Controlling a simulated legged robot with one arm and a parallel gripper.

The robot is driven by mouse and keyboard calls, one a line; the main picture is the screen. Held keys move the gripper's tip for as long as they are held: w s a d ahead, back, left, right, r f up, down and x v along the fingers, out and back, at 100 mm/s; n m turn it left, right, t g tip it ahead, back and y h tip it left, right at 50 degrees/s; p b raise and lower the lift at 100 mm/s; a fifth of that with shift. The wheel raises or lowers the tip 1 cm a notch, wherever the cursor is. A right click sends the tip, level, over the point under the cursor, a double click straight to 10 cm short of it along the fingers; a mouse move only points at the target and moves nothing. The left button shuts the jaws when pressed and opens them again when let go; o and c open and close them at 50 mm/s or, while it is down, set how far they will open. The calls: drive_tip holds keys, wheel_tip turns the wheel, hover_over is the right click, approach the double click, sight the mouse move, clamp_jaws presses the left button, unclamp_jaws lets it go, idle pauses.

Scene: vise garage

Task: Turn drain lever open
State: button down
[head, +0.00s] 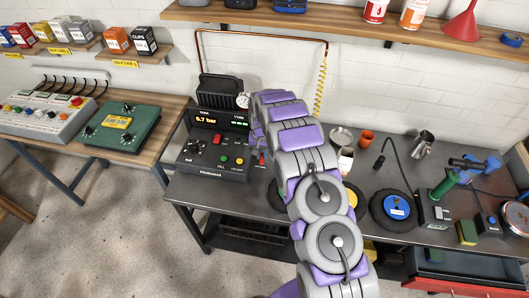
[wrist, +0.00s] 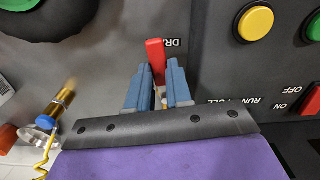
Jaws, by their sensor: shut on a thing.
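In the head view the lever (head: 262,158) shows small and red at the right edge of the black control console (head: 213,172).
The workbench (head: 265,212) also holds a black wheel (head: 393,211). A wooden shelf (head: 350,25) runs above.

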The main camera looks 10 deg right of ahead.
drive_tip(key=shift+w+a+r+m, duration=0.3)
drive_tip(key=shift+w+m, duration=0.1)
drive_tip(key=shift+m, duration=0.4)
drive_tip(key=c, duration=1.3)
unclamp_jaws()
drive_tip(key=shift+f, duration=0.15)
drive_tip(key=shift+o, duration=1.4)
drive_tip(key=shift+s+a+f, duration=0.1)
wheel_tip(320, 180, up, 17)
drive_tip(key=p, duration=0.1)
drive_tip(key=shift+p, duration=0.3)
